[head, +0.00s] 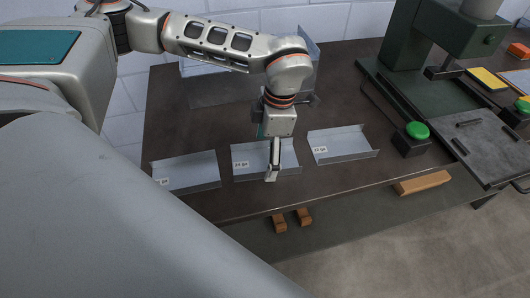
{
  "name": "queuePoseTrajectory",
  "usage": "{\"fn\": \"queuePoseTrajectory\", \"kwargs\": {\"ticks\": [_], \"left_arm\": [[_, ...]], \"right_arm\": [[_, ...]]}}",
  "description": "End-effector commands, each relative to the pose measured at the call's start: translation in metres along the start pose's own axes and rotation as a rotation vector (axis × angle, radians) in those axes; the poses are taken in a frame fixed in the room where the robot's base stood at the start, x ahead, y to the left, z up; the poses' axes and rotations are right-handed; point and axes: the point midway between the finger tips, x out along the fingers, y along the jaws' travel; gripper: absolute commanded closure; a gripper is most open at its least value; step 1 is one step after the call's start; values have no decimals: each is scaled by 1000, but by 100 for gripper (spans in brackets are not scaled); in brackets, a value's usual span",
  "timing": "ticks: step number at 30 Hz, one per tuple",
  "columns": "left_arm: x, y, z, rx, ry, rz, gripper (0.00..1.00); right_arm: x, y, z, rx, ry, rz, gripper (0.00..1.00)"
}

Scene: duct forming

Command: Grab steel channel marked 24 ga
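Three grey steel channels lie in a row on the dark table: a left one (190,171), a middle one (248,166) and a right one (345,141). Each has a small white label ending in "ga" at its left end; the numbers are too small to read surely. My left gripper (272,164) points down at the middle channel, its fingers over the channel's right part and near edge. One finger shows clearly; the other is mostly hidden, so I cannot tell if it is gripping. My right gripper is not in view.
A dark green press (405,55) stands at the back right, with a green button (417,130) on a black box beside it. More sheet metal (222,90) stands at the back behind my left arm.

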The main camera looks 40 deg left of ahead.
Motion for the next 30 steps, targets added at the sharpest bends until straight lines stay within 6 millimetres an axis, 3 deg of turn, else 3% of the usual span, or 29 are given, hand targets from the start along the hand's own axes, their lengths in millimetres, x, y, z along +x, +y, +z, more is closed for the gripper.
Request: {"fn": "queuePoseTrajectory", "kwargs": {"ticks": [1, 5, 20, 26, 30], "left_arm": [[0, 0, 0, 0, 0, 0, 24], [0, 0, 0, 0, 0, 0, 55], [-10, 0, -1, -1, -1, 1, 56], [-40, 1, -5, -1, -4, 3, 56], [-76, 1, -10, -1, -6, 5, 56]], "right_arm": [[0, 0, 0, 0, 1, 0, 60], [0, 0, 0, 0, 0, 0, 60], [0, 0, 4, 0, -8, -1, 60], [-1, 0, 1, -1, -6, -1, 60], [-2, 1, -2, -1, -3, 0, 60]]}}
